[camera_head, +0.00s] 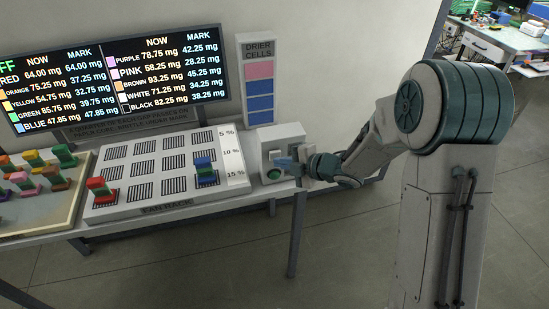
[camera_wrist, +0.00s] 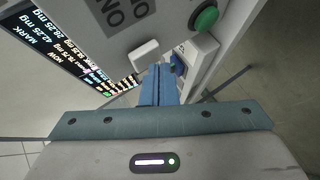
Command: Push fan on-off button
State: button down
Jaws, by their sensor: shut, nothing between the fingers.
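The light grey control box (camera_head: 268,139) stands at the right end of the bench. A round green button (camera_head: 273,174) sits low on its front; the button also shows at the top of the wrist view (camera_wrist: 205,18). My gripper (camera_head: 287,163) is in front of the box, its blue fingers shut together and empty. In the wrist view the fingertips (camera_wrist: 160,68) point at the box area, below and left of the green button. A small white block (camera_wrist: 145,54) lies just left of the tips, and a dark blue part (camera_wrist: 178,65) just right. Contact cannot be told.
The fan rack (camera_head: 160,165) is left of the box, with a red piece (camera_head: 100,188) and a blue piece (camera_head: 205,168) on it. A tray (camera_head: 50,215) of coloured pieces is farther left. A display (camera_head: 120,80) and the drier cells panel (camera_head: 258,85) are behind. Floor is clear in front.

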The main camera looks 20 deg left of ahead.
jog(key=s+d, duration=0.1)
jog(key=s+d+b, duration=0.1)
jog(key=s, duration=0.2)
jog(key=shift+s+d+b, duration=0.35)
jog(key=shift+d, duration=0.05)
jog(key=w+d+r+m+t+h, duration=0.25)
jog(key=d+r+m+h, duration=0.2)
jog(key=d+m, duration=0.4)
jog(key=w+d+r+m+t+h, duration=0.1)
jog(key=d+r+m+t+h, duration=0.35)
jog(key=d, duration=0.75)
jog(key=s+d+m+g+h, duration=0.1)
jog(key=s+d+m+g, duration=0.1)
jog(key=s+m, duration=0.3)
jog(key=s+d+m+g+h, duration=0.1)
jog(key=s+d+m+g, duration=0.1)
jog(key=s+m, duration=0.3)
jog(key=s+d+r+m+g+h, duration=0.1)
jog(key=s+d+m+g, duration=0.2)
jog(key=s, duration=0.7)
jog(key=shift+m+g, duration=0.5)
jog(key=shift+m, duration=0.6)
jog(key=shift+w, duration=0.1)
